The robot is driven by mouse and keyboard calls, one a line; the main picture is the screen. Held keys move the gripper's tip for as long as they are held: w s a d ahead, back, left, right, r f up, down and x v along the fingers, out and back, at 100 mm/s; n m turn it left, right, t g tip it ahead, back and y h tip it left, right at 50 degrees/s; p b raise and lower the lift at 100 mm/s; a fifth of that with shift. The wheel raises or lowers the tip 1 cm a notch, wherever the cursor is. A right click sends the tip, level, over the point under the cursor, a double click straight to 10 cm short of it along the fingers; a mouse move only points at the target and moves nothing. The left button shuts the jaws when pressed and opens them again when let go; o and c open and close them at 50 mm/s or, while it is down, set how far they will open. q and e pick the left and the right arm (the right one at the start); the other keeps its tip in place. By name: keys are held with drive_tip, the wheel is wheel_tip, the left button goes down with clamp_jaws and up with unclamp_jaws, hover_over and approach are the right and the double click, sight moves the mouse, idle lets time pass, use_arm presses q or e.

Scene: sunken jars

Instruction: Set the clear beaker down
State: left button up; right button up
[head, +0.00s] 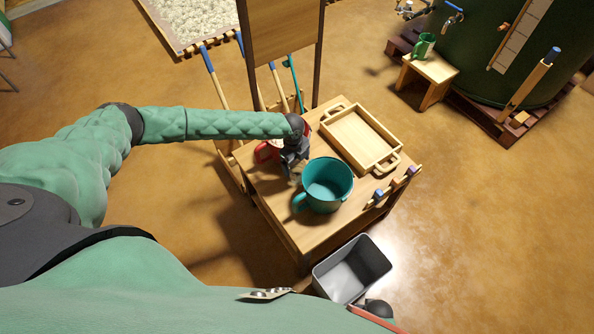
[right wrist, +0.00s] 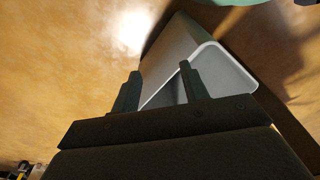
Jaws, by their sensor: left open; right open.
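I cannot make out a clear beaker in either view. My left gripper (head: 289,170) is open above the wooden table (head: 310,233), between a red mug (head: 263,152) and a large teal mug (head: 327,187). The gripper and wrist partly hide the red mug. The teal mug stands upright with its handle to the left; I see nothing distinct inside it. My right gripper (right wrist: 161,88) is open and empty in the right wrist view, with the grey bin (right wrist: 235,66) beyond its fingers.
A wooden tray (head: 345,150) lies empty at the table's back right. A rail with small tools (head: 397,186) runs along the right edge. The grey bin (head: 335,262) stands on the floor before the table. A green mug (head: 424,46) sits on a stool (head: 433,68) farther off.

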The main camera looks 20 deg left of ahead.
use_arm(q)
drive_tip(key=c, duration=1.4)
drive_tip(key=shift+r, duration=0.1)
drive_tip(key=shift+c, duration=0.2)
